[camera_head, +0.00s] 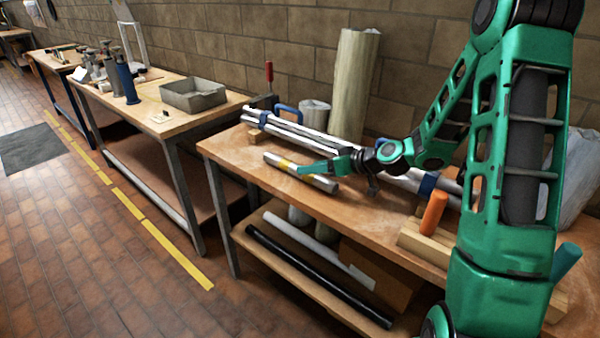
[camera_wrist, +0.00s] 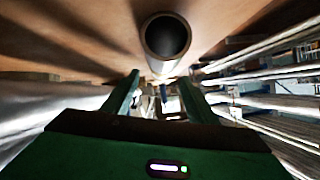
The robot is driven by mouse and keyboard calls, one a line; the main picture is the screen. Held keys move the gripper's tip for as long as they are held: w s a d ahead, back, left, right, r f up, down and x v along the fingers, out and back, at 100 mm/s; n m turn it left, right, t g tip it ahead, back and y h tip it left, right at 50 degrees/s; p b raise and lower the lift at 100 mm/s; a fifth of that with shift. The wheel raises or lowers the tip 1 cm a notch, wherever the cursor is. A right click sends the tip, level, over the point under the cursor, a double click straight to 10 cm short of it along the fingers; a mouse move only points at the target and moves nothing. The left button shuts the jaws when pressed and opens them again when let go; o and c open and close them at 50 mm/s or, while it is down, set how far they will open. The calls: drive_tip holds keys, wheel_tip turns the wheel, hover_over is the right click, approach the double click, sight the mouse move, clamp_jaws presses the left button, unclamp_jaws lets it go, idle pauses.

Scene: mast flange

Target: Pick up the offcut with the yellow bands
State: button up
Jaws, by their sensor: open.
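The offcut with yellow bands (camera_head: 325,183) is a short grey tube lying on the wooden bench. A yellow band shows near its far-left part. My gripper (camera_head: 303,169) reaches in from the right, low over the tube, its fingers pointing left. In the wrist view the tube (camera_wrist: 165,38) shows end-on, its dark open bore facing the camera. The open gripper (camera_wrist: 160,77) has one finger on each side of the tube's line, with nothing clearly held. Whether the fingers touch the tube cannot be told. The gripper hides part of the tube in the head view.
Long pale pipes (camera_head: 285,128) lie behind the offcut, with a wooden block (camera_head: 255,136) at their left end. A tall roll (camera_head: 354,85) stands against the brick wall. An orange cylinder (camera_head: 434,212) stands at right. Bench space left of the offcut is clear.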

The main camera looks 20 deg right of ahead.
drive_tip(key=x, duration=0.4)
drive_tip(key=shift+w, duration=0.2)
drive_tip(key=c, duration=1.3)
drive_tip(key=shift+o, duration=0.2)
